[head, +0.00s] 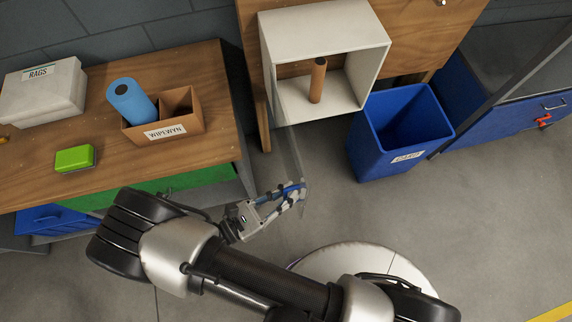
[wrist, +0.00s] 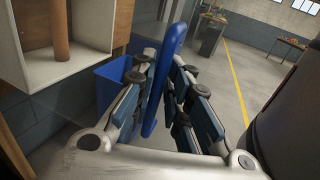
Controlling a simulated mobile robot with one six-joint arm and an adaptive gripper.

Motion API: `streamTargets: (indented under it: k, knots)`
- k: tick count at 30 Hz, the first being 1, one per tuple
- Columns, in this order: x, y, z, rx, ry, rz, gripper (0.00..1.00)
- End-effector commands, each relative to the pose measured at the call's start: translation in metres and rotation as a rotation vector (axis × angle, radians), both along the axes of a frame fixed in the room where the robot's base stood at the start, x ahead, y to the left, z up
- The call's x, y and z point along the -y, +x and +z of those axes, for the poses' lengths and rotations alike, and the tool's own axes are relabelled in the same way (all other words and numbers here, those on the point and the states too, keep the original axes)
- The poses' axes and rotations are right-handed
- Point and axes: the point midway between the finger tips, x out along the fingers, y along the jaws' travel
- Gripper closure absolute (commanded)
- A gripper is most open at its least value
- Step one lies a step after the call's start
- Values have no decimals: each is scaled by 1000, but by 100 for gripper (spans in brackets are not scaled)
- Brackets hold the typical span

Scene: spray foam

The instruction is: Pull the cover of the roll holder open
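The roll holder (head: 374,66) is a white open-fronted box on a wooden panel, with a brown tube (head: 318,82) upright inside. It also shows at the upper left of the wrist view (wrist: 88,73). Its clear cover (head: 291,151) stands swung out from the box's lower left edge, so the front is uncovered. A blue handle (head: 291,188) is at the cover's outer end. My gripper (head: 298,193) has its fingers on both sides of this handle and appears shut on it; in the wrist view the blue handle (wrist: 164,75) runs between the pads.
A blue bin (head: 365,152) stands below and right of the holder. The wooden bench (head: 205,75) at left carries a rag box (head: 40,92), a blue roll (head: 130,100), a cardboard box (head: 185,110) and a green block (head: 75,158). Floor right of my gripper is clear.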

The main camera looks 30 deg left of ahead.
Motion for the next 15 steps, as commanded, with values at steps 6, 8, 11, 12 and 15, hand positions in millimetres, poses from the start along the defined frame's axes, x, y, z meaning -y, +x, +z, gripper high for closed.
streamTargets:
  k: [6,8,11,12,15]
  knots:
    - [0,0,0,0,1,1,82]
    - [0,0,0,1,2,1,82]
    - [-2,-2,0,1,2,3,82]
    - [-4,-5,0,1,3,3,82]
    - [-11,-17,0,1,5,6,82]
